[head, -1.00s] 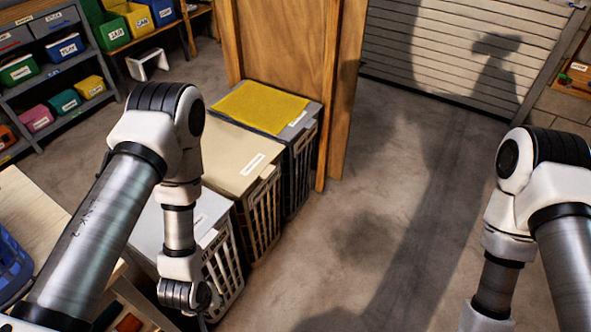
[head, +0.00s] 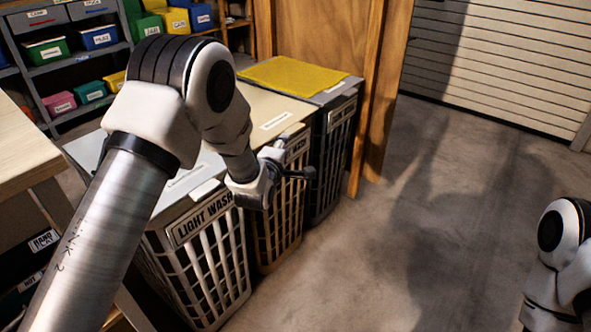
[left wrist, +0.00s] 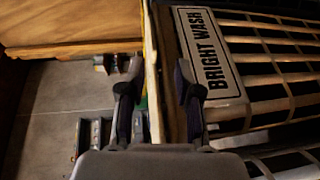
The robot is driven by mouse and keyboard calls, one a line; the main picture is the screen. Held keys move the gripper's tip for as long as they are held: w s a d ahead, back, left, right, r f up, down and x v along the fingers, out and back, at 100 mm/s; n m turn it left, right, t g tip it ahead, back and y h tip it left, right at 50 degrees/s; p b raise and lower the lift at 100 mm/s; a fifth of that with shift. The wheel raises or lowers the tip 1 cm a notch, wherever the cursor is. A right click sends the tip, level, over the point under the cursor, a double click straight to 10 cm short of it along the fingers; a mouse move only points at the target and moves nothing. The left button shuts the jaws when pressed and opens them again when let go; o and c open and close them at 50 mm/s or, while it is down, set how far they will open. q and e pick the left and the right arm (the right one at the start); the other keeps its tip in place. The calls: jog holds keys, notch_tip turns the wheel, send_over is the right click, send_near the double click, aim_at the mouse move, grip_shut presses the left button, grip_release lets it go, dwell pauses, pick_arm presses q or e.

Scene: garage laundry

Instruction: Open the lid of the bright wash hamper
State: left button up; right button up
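The bright wash hamper (head: 280,228) is the tan middle one of three in the head view, with a cream lid (head: 268,104) lying flat and closed. In the left wrist view the hamper's "BRIGHT WASH" label (left wrist: 207,50) is readable, and the lid's edge (left wrist: 151,60) runs as a thin pale strip. My left gripper (head: 297,167) is at the front edge of this hamper. In the left wrist view its fingers (left wrist: 157,78) are apart, one on each side of the lid's edge, with gaps visible. My right gripper is out of view.
The light wash hamper (head: 215,258) stands nearer, and a dark hamper (head: 330,150) with a yellow cloth (head: 292,76) on top stands beyond. A wooden panel (head: 320,40) rises behind. A table (head: 28,150) is at the left. The floor at right (head: 400,250) is clear.

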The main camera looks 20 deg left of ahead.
aim_at(295, 129)
pick_arm(q)
jog(key=shift+t, duration=0.8)
jog(key=w+b, duration=0.6)
jog(key=w, duration=0.3)
jog(key=shift+w+d+f+b, duration=0.1)
jog(key=shift+f+b, duration=0.05)
jog(key=shift+b, duration=0.2)
jog(key=shift+w, duration=0.2)
grip_shut()
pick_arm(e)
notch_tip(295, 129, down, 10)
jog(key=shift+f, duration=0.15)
